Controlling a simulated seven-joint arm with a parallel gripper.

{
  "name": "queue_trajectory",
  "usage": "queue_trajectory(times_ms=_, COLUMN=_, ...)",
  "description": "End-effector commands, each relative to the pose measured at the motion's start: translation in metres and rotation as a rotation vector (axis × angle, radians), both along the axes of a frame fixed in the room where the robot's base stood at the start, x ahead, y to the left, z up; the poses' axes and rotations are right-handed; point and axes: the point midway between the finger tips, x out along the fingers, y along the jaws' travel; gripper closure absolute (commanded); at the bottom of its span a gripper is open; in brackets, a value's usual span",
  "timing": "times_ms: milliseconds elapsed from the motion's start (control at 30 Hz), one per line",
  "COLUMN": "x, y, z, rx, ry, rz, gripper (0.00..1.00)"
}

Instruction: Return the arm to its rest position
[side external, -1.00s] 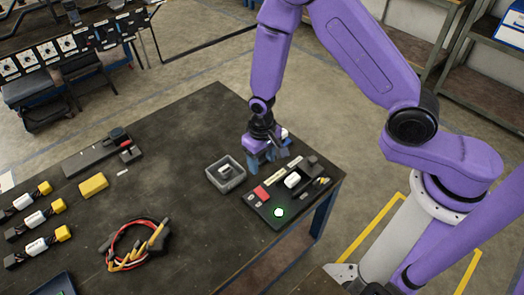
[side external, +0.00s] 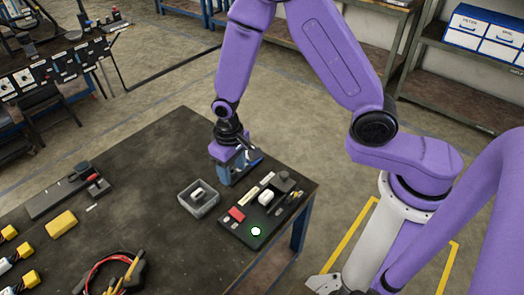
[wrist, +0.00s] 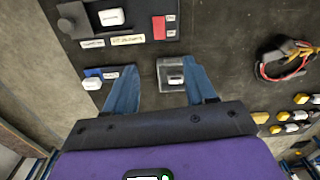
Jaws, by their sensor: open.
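My gripper (side external: 236,174) has blue fingers and points down near the table's far right edge, behind the black panel and to the right of the grey tray. In the wrist view my gripper (wrist: 156,66) has its fingers spread, with nothing held between them. The grey tray (side external: 212,207) holds a small pale piece (side external: 198,193). The tray also shows beyond the fingers in the wrist view (wrist: 163,84). Height above the table is hard to judge.
The black panel (side external: 244,222) carries a red switch (side external: 236,215), a white block (side external: 265,197) and a lit white button (side external: 256,231). A yellow block (side external: 61,224), a cable bundle (side external: 118,270) and yellow-ended connectors (side external: 24,280) lie left. The middle of the dark table (side external: 140,180) is clear.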

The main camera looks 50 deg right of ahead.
Motion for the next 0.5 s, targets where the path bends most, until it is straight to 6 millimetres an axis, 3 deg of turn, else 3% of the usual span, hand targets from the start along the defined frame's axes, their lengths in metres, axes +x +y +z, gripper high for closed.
queue_trajectory(times_ms=267, x=-0.023, y=-0.005, z=0.047, rx=0.003, ry=-0.009, rz=0.200, gripper=0.45)
queue_trajectory(times_ms=500, x=-0.055, y=-0.016, z=0.082, rx=0.005, ry=-0.011, rz=0.370, gripper=0.45)
